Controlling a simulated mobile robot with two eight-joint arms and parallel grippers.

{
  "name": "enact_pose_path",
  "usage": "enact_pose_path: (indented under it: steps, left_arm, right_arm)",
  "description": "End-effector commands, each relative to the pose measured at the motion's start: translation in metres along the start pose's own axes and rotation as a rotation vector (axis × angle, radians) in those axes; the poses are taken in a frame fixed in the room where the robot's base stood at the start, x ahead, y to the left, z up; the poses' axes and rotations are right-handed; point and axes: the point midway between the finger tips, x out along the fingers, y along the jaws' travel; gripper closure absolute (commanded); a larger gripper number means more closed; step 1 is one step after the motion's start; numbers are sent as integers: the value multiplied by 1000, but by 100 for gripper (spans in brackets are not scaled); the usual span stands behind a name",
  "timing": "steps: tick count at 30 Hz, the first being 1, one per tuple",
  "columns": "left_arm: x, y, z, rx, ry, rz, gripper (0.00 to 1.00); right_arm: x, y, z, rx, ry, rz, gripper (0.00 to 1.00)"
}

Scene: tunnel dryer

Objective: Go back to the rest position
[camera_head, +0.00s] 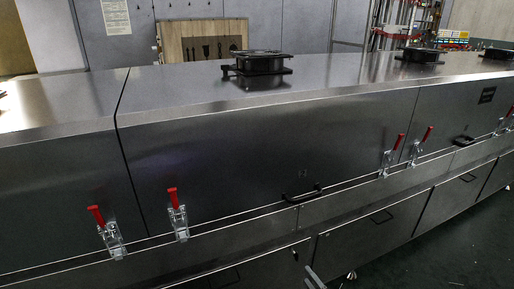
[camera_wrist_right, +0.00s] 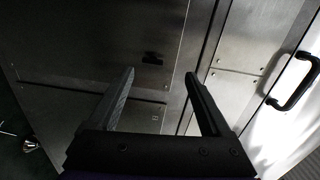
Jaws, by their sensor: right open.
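My right gripper (camera_wrist_right: 160,76) is open and empty in the right wrist view, its two dark fingers spread apart in front of steel panels. In the head view only a small grey tip of the right gripper (camera_head: 314,278) shows at the bottom edge, low in front of the dryer's lower panels. Nothing is between the fingers. My left gripper is in neither view.
The long steel tunnel dryer (camera_head: 250,150) fills the head view. Red-handled latches (camera_head: 177,215) and a black handle (camera_head: 302,194) stick out from its front. A black handle (camera_wrist_right: 295,86) shows at the wrist view's right. Dark floor (camera_head: 465,245) is clear at lower right.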

Motion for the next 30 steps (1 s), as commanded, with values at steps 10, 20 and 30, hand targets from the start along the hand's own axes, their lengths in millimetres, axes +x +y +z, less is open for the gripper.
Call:
enact_pose_path:
  steps: [10, 20, 30]
  left_arm:
    - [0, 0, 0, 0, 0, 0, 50]
    - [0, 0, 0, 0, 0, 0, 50]
    - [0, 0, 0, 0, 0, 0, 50]
  right_arm:
    - [-2, -103, 73, -262, -231, 244, 18]
    - [-82, -163, 140, -533, -429, 517, 18]
    - [-216, -181, 180, -823, -574, 813, 18]
